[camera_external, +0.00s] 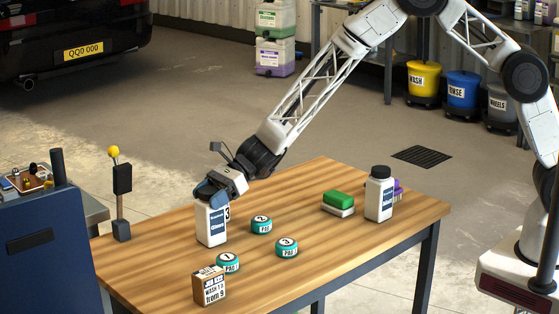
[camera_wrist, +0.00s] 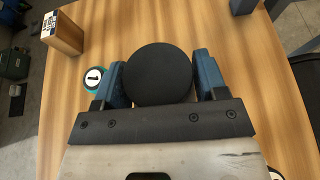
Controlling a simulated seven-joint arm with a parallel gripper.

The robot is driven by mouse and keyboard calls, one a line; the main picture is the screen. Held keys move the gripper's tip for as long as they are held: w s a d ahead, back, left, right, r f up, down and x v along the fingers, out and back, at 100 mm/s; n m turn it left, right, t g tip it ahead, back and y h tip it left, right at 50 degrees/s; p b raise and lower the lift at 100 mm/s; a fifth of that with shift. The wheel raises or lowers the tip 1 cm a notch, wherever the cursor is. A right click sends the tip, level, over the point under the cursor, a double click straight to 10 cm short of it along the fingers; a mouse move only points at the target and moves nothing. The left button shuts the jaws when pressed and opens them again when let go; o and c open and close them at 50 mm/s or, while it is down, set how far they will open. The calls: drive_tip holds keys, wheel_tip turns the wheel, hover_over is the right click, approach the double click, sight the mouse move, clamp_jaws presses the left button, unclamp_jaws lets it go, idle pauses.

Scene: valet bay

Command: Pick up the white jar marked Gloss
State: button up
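The white jar (camera_external: 210,226) stands upright at the table's left side. Its label has a blue patch and dark lettering that seems to read Gloss. My gripper (camera_external: 212,196) is at its top, and its cap is hidden there. In the wrist view the round black cap (camera_wrist: 158,74) sits between the two blue fingers of my gripper (camera_wrist: 160,80). The fingers are spread apart, one on each side, very close to the cap's edges. Whether they press on the jar cannot be seen. Another white jar with a black cap (camera_external: 379,196) stands at the right; its label is too small to read.
Teal tins marked 1 (camera_external: 228,263), 2 (camera_external: 262,224) and 3 (camera_external: 287,247) lie near the jar. A brown card block (camera_external: 209,285) stands in front. A green-and-white sponge (camera_external: 338,203) lies right of centre. A post with a yellow knob (camera_external: 121,195) stands left.

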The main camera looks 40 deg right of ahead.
drive_tip(key=c, duration=1.1)
drive_tip(key=shift+r, duration=0.1)
drive_tip(key=shift+r, duration=4.95)
